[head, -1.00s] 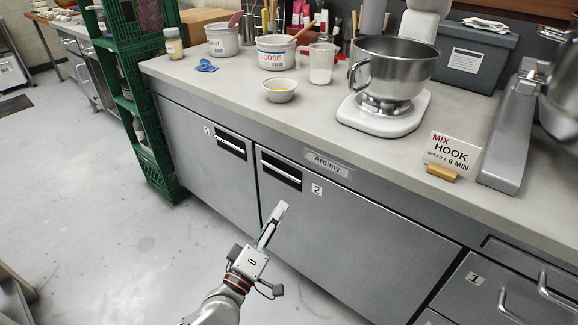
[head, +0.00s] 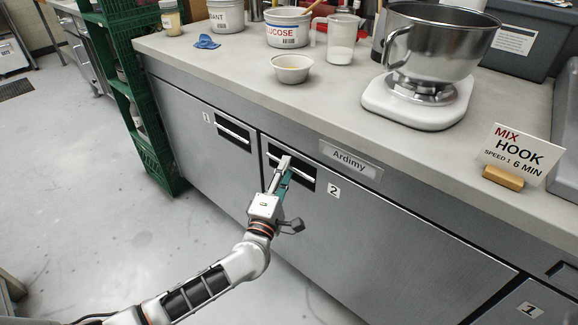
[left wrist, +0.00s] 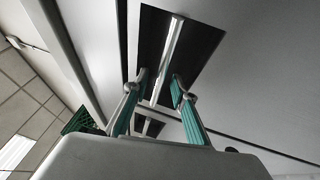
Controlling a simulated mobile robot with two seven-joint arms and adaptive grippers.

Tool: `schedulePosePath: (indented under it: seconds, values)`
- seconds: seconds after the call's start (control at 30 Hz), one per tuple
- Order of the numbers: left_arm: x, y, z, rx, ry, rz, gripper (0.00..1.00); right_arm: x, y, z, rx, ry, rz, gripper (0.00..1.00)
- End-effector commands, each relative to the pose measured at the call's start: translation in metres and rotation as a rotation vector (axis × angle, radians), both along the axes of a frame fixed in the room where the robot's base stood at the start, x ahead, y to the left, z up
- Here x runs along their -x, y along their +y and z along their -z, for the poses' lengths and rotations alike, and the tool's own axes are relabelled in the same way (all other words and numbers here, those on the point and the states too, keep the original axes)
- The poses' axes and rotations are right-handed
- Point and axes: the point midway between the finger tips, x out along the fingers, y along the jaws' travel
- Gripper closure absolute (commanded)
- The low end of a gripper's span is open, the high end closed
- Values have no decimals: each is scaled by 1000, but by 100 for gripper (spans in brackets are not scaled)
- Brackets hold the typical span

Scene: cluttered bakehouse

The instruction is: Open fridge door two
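Fridge door two (head: 370,235) is a shut grey steel door under the counter, marked with a "2" label (head: 334,191). Its black recessed handle (head: 301,172), with a pale bar, sits at its upper left. My left gripper (head: 282,168) is in front of this handle and covers part of it. In the left wrist view the two teal-padded fingers (left wrist: 160,92) are apart, one on each side of the handle bar (left wrist: 168,58). I cannot tell whether they touch it. My right gripper is not in view.
The counter (head: 240,62) above holds a mixer (head: 425,60), a bowl and tubs. The floor (head: 110,230) in front is clear.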

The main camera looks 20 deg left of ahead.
Motion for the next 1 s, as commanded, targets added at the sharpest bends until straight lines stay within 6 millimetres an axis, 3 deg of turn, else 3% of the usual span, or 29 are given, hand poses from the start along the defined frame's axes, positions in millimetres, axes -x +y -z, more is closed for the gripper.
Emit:
schedulePosePath:
  seconds: [0.2, 0.5, 0.6, 1.0]
  values:
    - [-17, 0, -2, -1, 2, 1, 74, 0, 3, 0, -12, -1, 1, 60]
    - [-19, 0, -3, -1, 0, 1, 74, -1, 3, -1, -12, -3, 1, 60]
    - [-18, 0, -3, -1, 0, 1, 100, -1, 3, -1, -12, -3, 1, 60]
    - [-13, 3, -4, 1, 1, -20, 100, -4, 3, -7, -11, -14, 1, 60]
